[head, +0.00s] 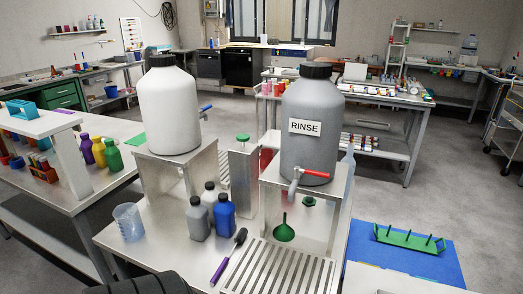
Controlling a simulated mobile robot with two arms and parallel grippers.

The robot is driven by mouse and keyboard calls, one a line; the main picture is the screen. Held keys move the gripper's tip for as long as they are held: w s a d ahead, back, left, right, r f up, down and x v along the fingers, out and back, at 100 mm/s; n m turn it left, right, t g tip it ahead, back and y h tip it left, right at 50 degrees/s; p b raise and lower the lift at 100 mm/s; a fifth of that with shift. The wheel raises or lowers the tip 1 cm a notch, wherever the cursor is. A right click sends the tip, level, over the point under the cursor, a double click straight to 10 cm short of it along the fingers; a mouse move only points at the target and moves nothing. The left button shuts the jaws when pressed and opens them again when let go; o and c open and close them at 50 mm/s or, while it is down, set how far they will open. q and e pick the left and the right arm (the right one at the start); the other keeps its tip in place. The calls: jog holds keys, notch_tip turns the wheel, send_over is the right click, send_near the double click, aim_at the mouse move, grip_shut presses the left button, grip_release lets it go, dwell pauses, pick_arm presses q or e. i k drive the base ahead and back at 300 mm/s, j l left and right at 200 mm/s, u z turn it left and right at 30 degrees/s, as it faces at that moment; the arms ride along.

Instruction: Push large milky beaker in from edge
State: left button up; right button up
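The large milky beaker (128,222) stands upright on the metal table (165,251) in the head view. It is translucent and bluish, with marks on its wall. It stands close to the table's left edge, in front of the stand with the big white container. Neither of my grippers shows in the head view, and nothing is seen touching the beaker.
Right of the beaker stand small grey (197,219), white (210,195) and blue (224,214) bottles. A purple-handled tool (222,268) lies in front, beside a slotted drain (262,270). The white container (168,108) and grey RINSE container (309,128) stand behind on metal stands.

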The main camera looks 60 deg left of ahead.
aim_at(130, 223)
jog(key=u, duration=2.85)
